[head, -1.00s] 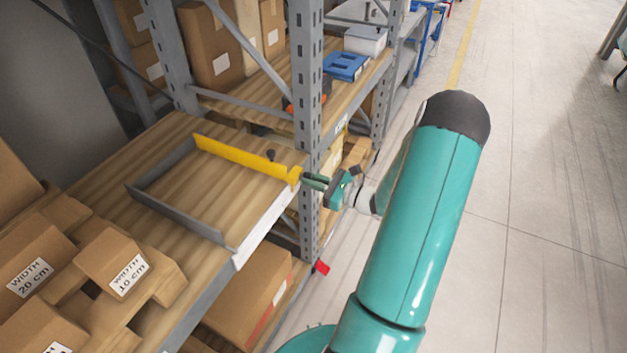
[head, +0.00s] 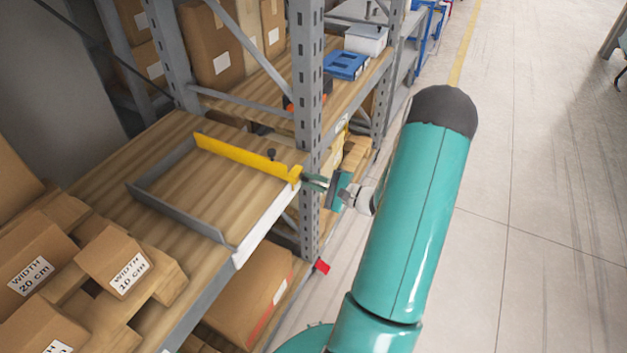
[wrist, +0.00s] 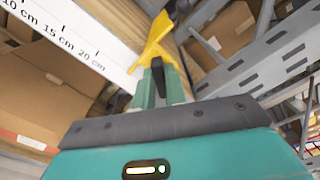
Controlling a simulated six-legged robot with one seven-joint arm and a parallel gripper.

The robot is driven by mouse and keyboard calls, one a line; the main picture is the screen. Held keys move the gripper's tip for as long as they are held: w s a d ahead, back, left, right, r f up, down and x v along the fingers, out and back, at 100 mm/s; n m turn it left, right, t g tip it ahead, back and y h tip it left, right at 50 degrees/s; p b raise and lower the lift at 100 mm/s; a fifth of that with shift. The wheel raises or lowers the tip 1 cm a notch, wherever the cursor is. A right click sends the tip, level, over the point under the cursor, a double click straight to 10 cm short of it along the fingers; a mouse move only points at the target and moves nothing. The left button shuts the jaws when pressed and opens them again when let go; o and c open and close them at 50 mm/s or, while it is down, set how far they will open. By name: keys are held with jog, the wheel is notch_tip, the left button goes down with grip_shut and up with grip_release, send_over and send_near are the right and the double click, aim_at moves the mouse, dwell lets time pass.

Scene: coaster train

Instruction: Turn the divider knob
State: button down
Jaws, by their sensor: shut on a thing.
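The yellow divider (head: 240,154) stands across the back of a grey-edged bay on the wooden shelf. A small dark peg (head: 271,153) rises from its top. My gripper (head: 306,177) is at the divider's front end, beside the shelf upright. In the wrist view, its two teal fingers (wrist: 159,88) are shut on a dark knob (wrist: 158,73) just in front of the yellow divider (wrist: 155,48). The fingers hide part of the knob, so its exact shape and angle cannot be told.
A grey metal upright (head: 308,120) stands close to my gripper. The shelf's white front strip (wrist: 70,40) carries centimetre marks. Cardboard boxes (head: 113,262) with width labels lie at the left. The floor (head: 540,200) on the right is clear.

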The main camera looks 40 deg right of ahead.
jog(key=n, duration=0.5)
jog(key=shift+w+a+f+n, duration=0.1)
jog(key=shift+n, duration=2.6)
jog(key=c, duration=1.4)
grip_release()
jog(key=shift+w+f, duration=0.1)
jog(key=shift+c, duration=0.2)
jog(key=v, duration=1.4)
